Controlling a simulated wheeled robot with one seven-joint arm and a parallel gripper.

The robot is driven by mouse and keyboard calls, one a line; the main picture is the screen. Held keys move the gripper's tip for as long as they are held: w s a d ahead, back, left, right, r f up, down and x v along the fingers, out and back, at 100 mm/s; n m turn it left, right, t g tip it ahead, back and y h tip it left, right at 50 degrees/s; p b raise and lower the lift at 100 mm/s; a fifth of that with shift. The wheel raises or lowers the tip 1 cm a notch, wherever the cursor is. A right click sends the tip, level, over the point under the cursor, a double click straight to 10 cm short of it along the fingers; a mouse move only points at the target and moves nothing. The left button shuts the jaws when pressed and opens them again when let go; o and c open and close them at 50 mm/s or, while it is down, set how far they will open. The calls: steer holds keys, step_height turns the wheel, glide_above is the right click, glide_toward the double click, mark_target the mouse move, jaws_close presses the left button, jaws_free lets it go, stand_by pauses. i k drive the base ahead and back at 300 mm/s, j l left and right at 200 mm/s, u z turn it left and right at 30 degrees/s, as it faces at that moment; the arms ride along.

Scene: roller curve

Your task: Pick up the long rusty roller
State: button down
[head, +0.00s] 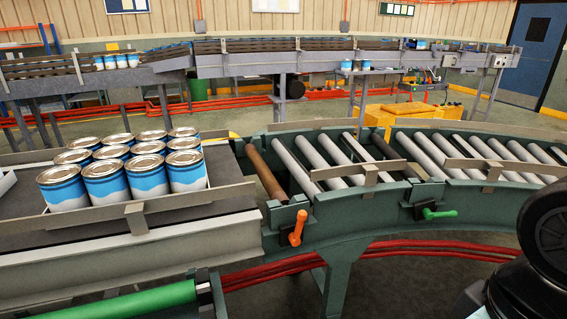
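The long rusty roller (264,172) is brown and lies in the green conveyor frame, at the left end of the row of rollers. It runs from the far rail toward the near rail, close to the end of the dark belt. Its near end meets a bracket on the near rail beside an orange handle (297,228). A gap in the row shows just right of the rusty roller, before the first pale roller (291,166). My gripper is not in view; only a dark part of my arm shows at the lower right.
A tray (112,212) of blue and white cans stands on the belt at the left. A green roller (130,303) lies at the lower left. A green handle (438,214) sits on the near rail. A metal guide rail (400,165) crosses above the rollers. Red pipes run below.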

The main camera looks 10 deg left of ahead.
mark_target(273, 188)
steer(key=u, duration=0.6)
steer(key=i+l+u, duration=0.2)
steer(key=u, duration=0.3)
steer(key=i+l+u, duration=0.2)
steer(key=u, duration=0.25)
steer(key=i+l+u, duration=0.1)
steer(key=l+u, duration=0.4)
steer(key=i+l+u, duration=0.1)
steer(key=l, duration=0.35)
steer(key=i+l, duration=0.1)
steer(key=l, duration=0.35)
steer(key=i+l+u, duration=0.15)
steer(key=l, duration=0.35)
steer(key=k, duration=0.05)
